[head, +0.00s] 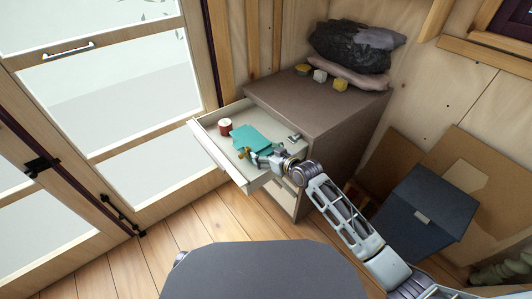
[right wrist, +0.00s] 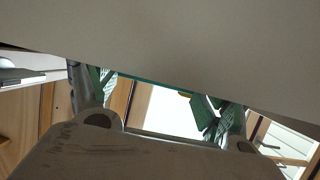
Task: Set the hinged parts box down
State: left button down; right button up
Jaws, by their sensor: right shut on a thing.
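The teal hinged parts box (head: 248,139) shows in the head view inside or just above the open drawer (head: 202,137) of a brown cabinet. My right gripper (head: 256,155) is at its near side, shut on it. The gripper hides part of the box, and I cannot tell whether its underside touches the drawer floor. In the right wrist view, the two fingers of my right gripper (right wrist: 158,105) stand apart, and a thin teal edge of the box (right wrist: 150,82) shows between them under a large beige surface. My left gripper is not in view.
A red spool (head: 225,127) stands in the drawer left of the box, and a small metallic piece (head: 295,137) lies on the right. Small blocks (head: 320,76) and a dark rock-like lump (head: 350,45) are on the cabinet top (head: 300,107). A dark blue bin (head: 430,205) stands at right.

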jog(key=shift+r, duration=0.1)
jog(key=o, duration=1.1)
jog(key=shift+o, duration=0.2)
jog(key=shift+r, duration=0.55)
jog(key=shift+s+d+r, duration=0.1)
jog(key=shift+s+d, duration=0.1)
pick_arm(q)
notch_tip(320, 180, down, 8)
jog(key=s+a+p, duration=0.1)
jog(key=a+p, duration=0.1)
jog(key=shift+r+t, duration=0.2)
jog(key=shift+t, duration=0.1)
pick_arm(e)
jog(key=v, duration=1.1)
